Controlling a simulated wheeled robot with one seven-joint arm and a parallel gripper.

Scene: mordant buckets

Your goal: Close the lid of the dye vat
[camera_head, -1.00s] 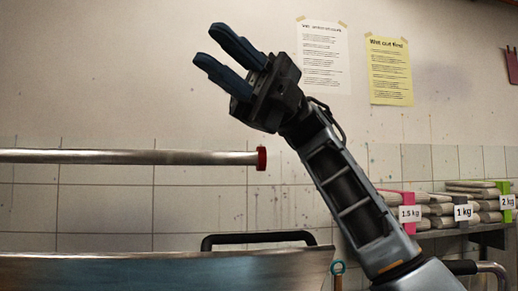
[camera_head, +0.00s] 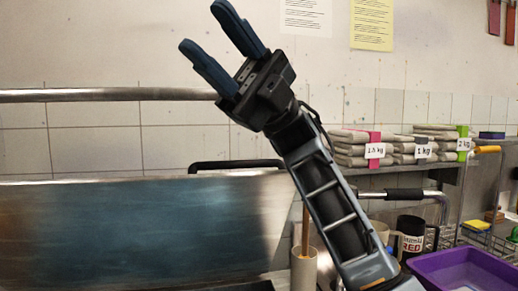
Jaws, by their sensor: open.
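The dye vat's lid (camera_head: 130,232) appears to be the broad brushed-metal panel standing raised at the lower left, with blue-grey tones on its face. A black bar handle (camera_head: 237,164) rises above its top edge near the right end. The vat's opening is below the picture and hidden. My gripper (camera_head: 209,28) is raised in front of the wall, above and in front of the lid's right part. Its two dark blue fingers are spread apart with nothing between them.
A metal rail (camera_head: 110,95) runs along the wall behind. A shelf at the right holds stacked grey bundles (camera_head: 360,148). Below are mugs (camera_head: 411,238), a cylindrical container (camera_head: 304,268) with a stick, and a purple tub (camera_head: 463,270). The upper left is free.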

